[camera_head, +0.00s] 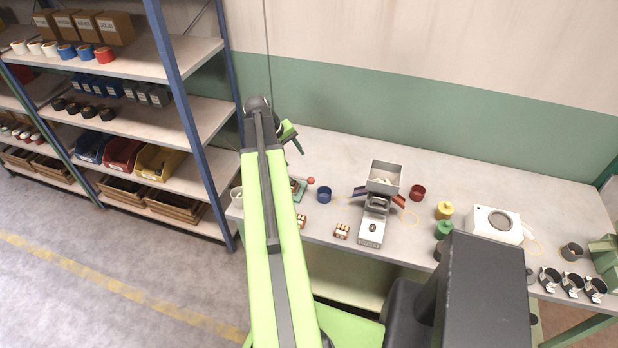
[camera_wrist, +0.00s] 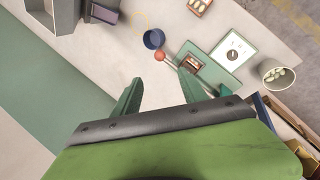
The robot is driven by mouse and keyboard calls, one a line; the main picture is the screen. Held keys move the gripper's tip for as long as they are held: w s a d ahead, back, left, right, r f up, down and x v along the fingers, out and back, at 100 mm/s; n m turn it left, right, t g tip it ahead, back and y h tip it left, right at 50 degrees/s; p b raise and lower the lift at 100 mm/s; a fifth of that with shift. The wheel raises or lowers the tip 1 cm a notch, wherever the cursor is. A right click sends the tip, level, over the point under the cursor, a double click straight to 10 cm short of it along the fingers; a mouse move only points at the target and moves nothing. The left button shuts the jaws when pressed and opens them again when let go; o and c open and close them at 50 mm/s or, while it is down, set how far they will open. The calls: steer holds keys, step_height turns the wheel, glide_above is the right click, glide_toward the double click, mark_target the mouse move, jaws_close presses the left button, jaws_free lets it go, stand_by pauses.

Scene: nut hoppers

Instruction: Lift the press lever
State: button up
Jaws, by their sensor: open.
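The press has a green base plate (camera_wrist: 213,74) and a lever ending in a red ball knob (camera_wrist: 160,55). In the head view the red knob (camera_head: 311,180) shows at the table's left end, and the press plate (camera_head: 300,196) is partly hidden by my arm. My gripper (camera_wrist: 158,74) is open and empty, its two green fingers spread. In the wrist view the knob appears just beyond the fingertips, between their lines and apart from both. In the head view my gripper (camera_head: 293,140) is above the table's back left edge.
A blue cup (camera_head: 324,194) stands right of the knob. A white bowl of nuts (camera_wrist: 278,75) and a white dial plate (camera_wrist: 233,51) are near the press. A hopper (camera_head: 384,177) stands mid-table. Shelving (camera_head: 185,90) rises at left; a green and white wall runs behind.

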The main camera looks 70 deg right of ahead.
mark_target(309, 179)
steer(key=b+x, duration=1.3)
steer(key=x, duration=0.3)
steer(key=shift+f+b, duration=0.2)
steer(key=shift+b, duration=0.2)
jaws_close()
steer(key=shift+d+r, duration=0.1)
